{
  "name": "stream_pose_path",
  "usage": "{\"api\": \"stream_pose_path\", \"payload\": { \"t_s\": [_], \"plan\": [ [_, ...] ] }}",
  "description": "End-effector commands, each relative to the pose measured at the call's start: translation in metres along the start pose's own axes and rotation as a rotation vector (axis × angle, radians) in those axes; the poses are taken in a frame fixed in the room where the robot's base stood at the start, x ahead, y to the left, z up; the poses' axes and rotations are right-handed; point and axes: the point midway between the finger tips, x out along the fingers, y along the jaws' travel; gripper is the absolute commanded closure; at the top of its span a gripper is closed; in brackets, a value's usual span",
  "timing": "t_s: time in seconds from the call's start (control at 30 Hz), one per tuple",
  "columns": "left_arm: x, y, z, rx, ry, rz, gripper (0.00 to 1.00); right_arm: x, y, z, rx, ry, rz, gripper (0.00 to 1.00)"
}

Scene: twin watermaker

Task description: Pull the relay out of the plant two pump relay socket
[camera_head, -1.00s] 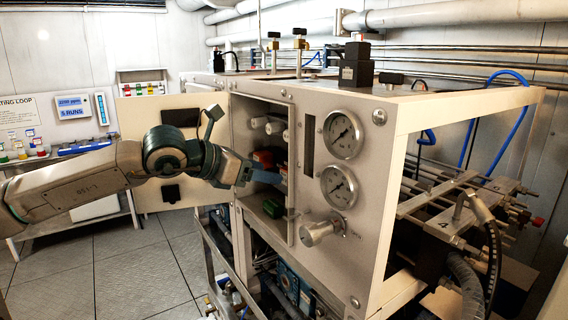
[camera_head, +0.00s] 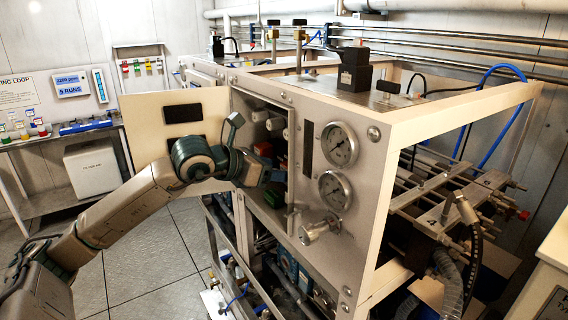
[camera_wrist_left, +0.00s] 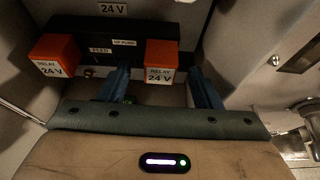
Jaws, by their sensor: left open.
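My left gripper reaches into the open cabinet of the machine; its wrist (camera_head: 245,165) hides much of the opening in the head view. In the left wrist view the gripper (camera_wrist_left: 159,72) is open, its two blue fingers apart. An orange relay labelled 24 V (camera_wrist_left: 160,60) sits ahead between the fingertips, under the "HP PUMP" label, on a black socket block (camera_wrist_left: 125,37). I cannot tell whether the fingers touch it. A second orange relay (camera_wrist_left: 55,56) sits to the left, outside the fingers, near the "FEED" label. An orange-red relay also shows in the head view (camera_head: 262,149).
The cabinet door (camera_head: 150,125) stands open to the left, beside my arm. A panel with two gauges (camera_head: 338,145) and a knob (camera_head: 318,230) borders the opening on the right. A green object (camera_head: 273,196) lies low inside the cabinet. Cabinet walls are close around the gripper.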

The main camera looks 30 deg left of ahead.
Motion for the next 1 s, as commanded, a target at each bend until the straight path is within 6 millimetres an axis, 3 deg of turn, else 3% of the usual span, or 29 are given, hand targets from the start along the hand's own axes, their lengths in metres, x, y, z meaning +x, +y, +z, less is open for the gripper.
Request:
{"api": "stream_pose_path", "payload": {
  "t_s": [0.4,0.77,1.0],
  "plan": [
    [0.021,0.000,0.000,-0.002,0.000,-0.002,0.42,-0.014,0.001,-0.002,0.000,0.000,0.000,0.64],
    [0.023,-0.001,-0.001,0.000,0.001,-0.001,0.42,-0.014,0.001,-0.002,0.000,0.000,0.000,0.64],
    [0.023,-0.001,0.000,0.000,0.001,-0.001,0.85,-0.014,0.001,-0.002,0.000,0.000,0.000,0.64]
  ]
}}
